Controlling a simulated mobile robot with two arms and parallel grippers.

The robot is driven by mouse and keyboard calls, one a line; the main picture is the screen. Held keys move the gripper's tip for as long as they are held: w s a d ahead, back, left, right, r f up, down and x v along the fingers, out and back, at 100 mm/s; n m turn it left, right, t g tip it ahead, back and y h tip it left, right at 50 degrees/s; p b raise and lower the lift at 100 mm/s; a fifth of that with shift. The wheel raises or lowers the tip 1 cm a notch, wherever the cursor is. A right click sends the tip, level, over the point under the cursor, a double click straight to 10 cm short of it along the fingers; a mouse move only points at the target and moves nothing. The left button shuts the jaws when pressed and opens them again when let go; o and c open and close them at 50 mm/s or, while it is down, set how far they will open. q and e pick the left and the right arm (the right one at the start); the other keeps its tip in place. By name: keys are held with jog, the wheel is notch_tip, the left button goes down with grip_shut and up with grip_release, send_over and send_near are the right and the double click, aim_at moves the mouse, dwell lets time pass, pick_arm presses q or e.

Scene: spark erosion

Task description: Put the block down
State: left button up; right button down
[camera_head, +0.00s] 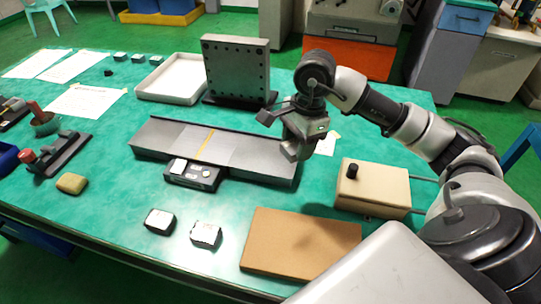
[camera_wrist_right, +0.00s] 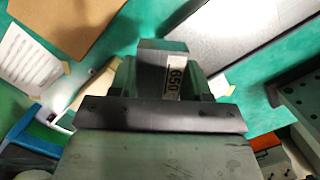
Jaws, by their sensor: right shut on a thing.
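My right gripper (camera_head: 292,150) is over the right end of the long grey metal plate (camera_head: 150,136), seemingly a little above it. It is shut on a grey metal block. In the right wrist view the block (camera_wrist_right: 152,68) sits between the fingers of the gripper (camera_wrist_right: 165,82) and bears a pale label that seems to read 650. In the head view the block is hard to tell apart from the fingers. The long plate also shows in the right wrist view (camera_wrist_right: 225,35), beyond the block. My left gripper is not in view.
A brown board (camera_head: 300,243) lies in front, with two small blocks (camera_head: 159,221) (camera_head: 206,235) to its left. A beige box with a black knob (camera_head: 373,190) stands at right. An upright drilled plate (camera_head: 236,68) and white tray (camera_head: 172,80) are behind. Green table is bare at front left.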

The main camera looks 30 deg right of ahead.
jog(key=p, duration=0.2)
send_over(270, 156)
jog(key=f, duration=0.6)
jog(key=shift+s+d+f, duration=0.1)
jog(key=shift+s+d, duration=0.05)
jog(key=shift+s, duration=0.05)
jog(key=shift+w+f, duration=0.2)
jog(key=shift+f, duration=0.15)
notch_tip(270, 156, down, 3)
jog(key=shift+f+p, duration=0.1)
jog(key=shift+p, duration=0.25)
jog(key=shift+f, duration=0.25)
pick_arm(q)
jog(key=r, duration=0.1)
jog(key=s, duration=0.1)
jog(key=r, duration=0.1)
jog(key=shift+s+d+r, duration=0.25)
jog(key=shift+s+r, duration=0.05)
pick_arm(e)
jog(key=shift+f, duration=0.2)
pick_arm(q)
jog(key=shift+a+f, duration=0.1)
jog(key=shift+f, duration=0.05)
pick_arm(e)
jog(key=c, duration=0.5)
grip_release()
